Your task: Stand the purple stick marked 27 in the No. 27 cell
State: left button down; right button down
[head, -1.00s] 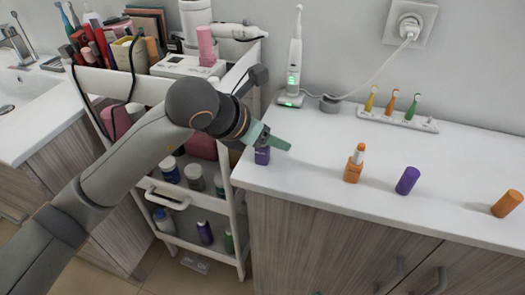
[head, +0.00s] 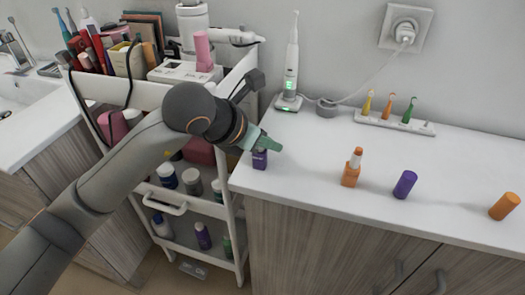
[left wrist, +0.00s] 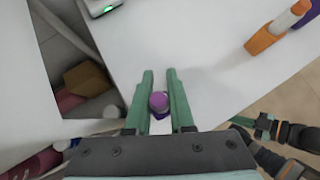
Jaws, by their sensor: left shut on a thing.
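The purple stick (head: 260,161) stands upright on the counter's left end, with pale print on its side too small to read. My left gripper (head: 266,144) comes in from the left above it and is shut on its upper part. In the left wrist view the round purple top of the stick (left wrist: 158,101) sits between the two green fingers. My right gripper (left wrist: 265,128) shows small at the lower right of that view; its jaws are unclear. I cannot make out a No. 27 cell in either view.
On the counter (head: 310,180) stand an orange stick (head: 352,168), a purple cap (head: 405,184), an orange cap (head: 505,206), a toothbrush on its charger (head: 290,75) and a strip of small brushes (head: 395,122). The white cart (head: 238,205) with bottles stands left.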

aim_at(268, 162)
pick_arm(q)
jog(key=shift+r, duration=0.1)
